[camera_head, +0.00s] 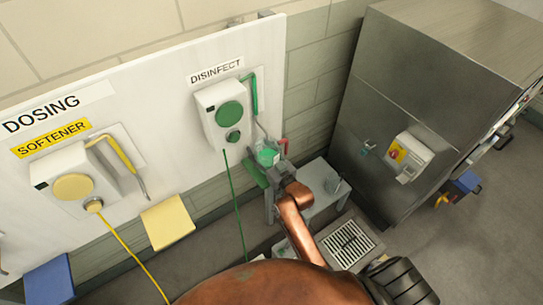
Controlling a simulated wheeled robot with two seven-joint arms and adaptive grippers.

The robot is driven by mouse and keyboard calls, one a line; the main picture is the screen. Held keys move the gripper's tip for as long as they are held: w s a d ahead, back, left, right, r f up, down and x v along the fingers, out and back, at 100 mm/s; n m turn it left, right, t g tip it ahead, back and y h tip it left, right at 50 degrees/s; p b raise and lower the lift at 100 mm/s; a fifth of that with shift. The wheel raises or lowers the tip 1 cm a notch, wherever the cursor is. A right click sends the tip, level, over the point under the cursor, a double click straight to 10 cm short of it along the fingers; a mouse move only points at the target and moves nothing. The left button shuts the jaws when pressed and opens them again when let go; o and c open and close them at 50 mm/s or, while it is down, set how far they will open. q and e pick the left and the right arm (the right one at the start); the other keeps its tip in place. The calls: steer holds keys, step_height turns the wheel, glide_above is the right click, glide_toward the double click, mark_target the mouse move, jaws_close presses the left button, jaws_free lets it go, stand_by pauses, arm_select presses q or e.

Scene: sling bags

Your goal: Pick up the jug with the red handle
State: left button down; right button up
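A small clear jug with green contents (266,156) is below the DISINFECT dispenser, near the middle of the view. A red handle-like piece (284,147) shows just right of it; I cannot tell for sure that it belongs to this jug. My copper arm rises from the bottom, right of centre, and I take it as my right arm. Its grey gripper (275,181) is right at the jug's lower side, overlapping it in the picture. Its fingers are too small and covered to show whether they are open or touching. My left gripper is not in view.
The DISINFECT dispenser (227,113) and SOFTENER dispenser (75,184) hang on a white wall panel. A steel cabinet (420,85) stands right. A floor grate (349,243) lies in front.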

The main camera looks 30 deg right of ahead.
steer(key=c, duration=0.9)
steer(key=shift+r, duration=0.15)
steer(key=shift+c, duration=0.2)
